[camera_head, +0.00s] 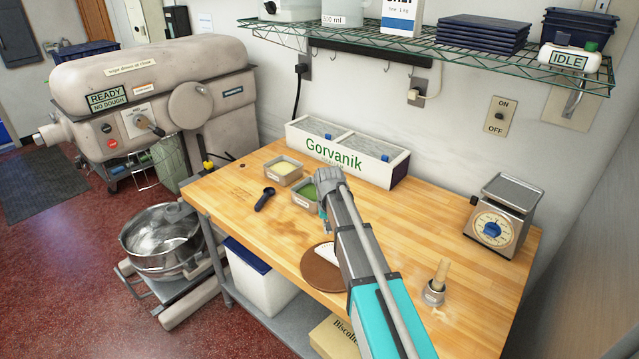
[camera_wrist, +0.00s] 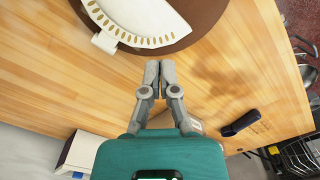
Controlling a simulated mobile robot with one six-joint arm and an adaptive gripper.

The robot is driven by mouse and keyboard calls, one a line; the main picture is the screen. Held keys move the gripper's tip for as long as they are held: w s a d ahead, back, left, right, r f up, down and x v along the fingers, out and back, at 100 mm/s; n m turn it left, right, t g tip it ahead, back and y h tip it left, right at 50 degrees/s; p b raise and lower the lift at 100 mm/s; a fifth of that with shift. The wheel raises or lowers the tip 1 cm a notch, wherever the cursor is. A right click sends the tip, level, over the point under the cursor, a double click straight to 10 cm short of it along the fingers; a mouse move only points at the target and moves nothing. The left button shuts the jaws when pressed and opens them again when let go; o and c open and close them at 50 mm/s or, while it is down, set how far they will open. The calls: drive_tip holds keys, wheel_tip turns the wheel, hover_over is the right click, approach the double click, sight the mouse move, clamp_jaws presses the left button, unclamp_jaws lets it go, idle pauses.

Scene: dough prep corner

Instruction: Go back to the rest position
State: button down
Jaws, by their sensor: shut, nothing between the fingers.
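My gripper (camera_wrist: 160,75) shows in the wrist view with its two grey fingers together and nothing between them. It is over the wooden worktop (camera_wrist: 60,85). A round brown board (camera_wrist: 203,22) lies just past the fingertips, with a white half-moon piece (camera_wrist: 137,18) with a slotted edge on it. In the head view my arm reaches over the table from the lower right. It hides part of the board (camera_head: 318,277), and the fingers are mostly hidden there. A container with green contents (camera_head: 303,194) sits beside the end of my arm, partly covered by it.
A white "Gorvanik" bin (camera_head: 300,142) stands against the wall. A wire shelf (camera_head: 400,48) overhangs the back.

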drive_tip(key=s+d, duration=0.3)
drive_tip(key=s, duration=0.8)
drive_tip(key=s+d, duration=0.4)
drive_tip(key=s, duration=0.7)
drive_tip(key=shift+d, duration=0.25)
drive_tip(key=shift+s, duration=0.1)
